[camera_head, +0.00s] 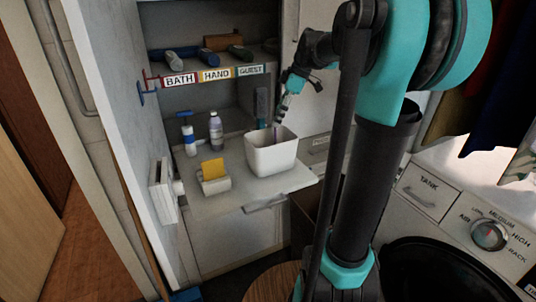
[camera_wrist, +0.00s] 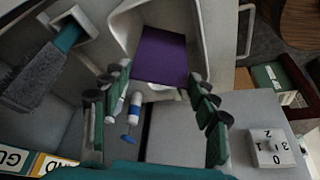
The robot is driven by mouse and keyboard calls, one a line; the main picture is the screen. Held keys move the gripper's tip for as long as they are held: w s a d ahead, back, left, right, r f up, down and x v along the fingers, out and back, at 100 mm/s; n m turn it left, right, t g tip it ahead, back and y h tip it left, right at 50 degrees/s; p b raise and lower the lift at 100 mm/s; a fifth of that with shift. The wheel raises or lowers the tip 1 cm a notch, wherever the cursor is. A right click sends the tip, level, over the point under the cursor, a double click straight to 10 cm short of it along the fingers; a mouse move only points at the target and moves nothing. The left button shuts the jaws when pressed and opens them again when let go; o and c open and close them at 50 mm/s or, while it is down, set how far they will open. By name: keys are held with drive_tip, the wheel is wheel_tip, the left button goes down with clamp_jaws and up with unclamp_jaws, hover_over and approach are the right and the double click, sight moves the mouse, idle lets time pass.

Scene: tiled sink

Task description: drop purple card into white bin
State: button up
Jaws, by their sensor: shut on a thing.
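The purple card (camera_wrist: 162,57) is between my fingertips in the wrist view, seen over the white bin's opening. In the head view the card (camera_head: 276,132) shows as a thin upright sliver at the bin's mouth; its lower part is hidden by the bin's front wall. The white bin (camera_head: 271,158) stands upright on the pull-out shelf, and its rim also shows in the wrist view (camera_wrist: 124,22). My gripper (camera_head: 280,114) points down just above the bin and is shut on the card.
A yellow card stands in a white holder (camera_head: 215,184) left of the bin. A pale purple bottle (camera_head: 216,131) and a white-and-blue bottle (camera_head: 190,141) stand behind it. Labelled cubbies (camera_head: 211,75) hold rolled towels above. A cabinet wall (camera_head: 118,110) bounds the left.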

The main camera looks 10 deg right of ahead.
drive_tip(key=shift+f, duration=0.15)
drive_tip(key=o, duration=1)
drive_tip(key=shift+o, duration=0.2)
drive_tip(key=v, duration=1.2)
